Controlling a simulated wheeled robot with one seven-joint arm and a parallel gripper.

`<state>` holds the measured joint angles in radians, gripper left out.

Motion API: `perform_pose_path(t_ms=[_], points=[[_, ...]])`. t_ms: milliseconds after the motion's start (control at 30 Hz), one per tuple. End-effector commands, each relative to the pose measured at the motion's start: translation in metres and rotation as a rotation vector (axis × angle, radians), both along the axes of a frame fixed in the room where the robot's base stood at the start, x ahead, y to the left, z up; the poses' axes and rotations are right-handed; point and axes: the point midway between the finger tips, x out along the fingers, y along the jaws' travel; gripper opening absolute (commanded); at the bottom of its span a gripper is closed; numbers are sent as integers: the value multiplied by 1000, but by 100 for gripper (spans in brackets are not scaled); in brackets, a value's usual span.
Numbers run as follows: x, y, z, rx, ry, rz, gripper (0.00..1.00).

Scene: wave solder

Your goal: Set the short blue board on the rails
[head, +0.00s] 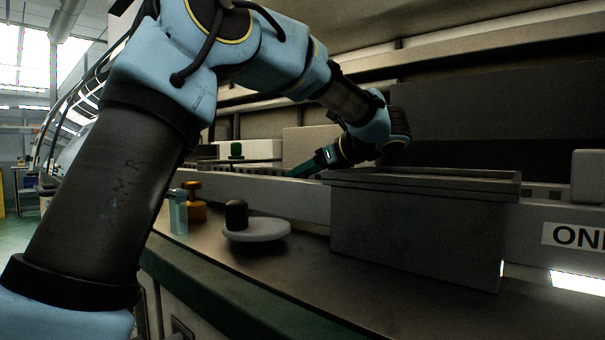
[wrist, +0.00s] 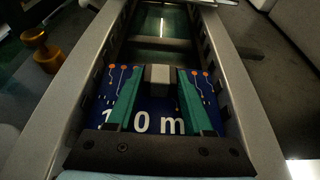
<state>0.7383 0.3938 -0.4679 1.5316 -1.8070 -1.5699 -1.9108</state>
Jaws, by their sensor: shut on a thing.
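The blue board (wrist: 157,118), with orange dots, white traces and partly covered white lettering, shows in the wrist view between two grey rails, the left rail (wrist: 78,62) and the right rail (wrist: 229,68). A grey block (wrist: 158,74) stands at the middle of its far edge. My gripper (wrist: 160,84) has its two green fingers over the board, shut on that grey block. In the head view my gripper (head: 306,166) is low over the conveyor, behind the grey bin; I cannot make out the board there. Whether the board touches the rails I cannot tell.
A large grey bin (head: 417,237) stands on the bench in front of the conveyor. To its left are a round grey disc with a dark knob (head: 256,229), a brass-coloured piece (head: 193,208) and a pale glassy block (head: 178,212). The lane beyond the board is open.

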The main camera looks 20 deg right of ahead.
Motion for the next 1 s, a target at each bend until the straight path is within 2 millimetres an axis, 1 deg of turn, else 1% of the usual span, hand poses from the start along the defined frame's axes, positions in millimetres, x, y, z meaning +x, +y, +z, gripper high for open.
perform_pose_path(t_ms=[33,333,767,867,1000], points=[[0,0,-1,-1,0,0,52],[0,0,0,0,0,0,86],[-1,-1,0,0,0,0,86],[-8,-5,3,-1,0,-2,86],[-27,-15,13,-2,0,-5,86]])
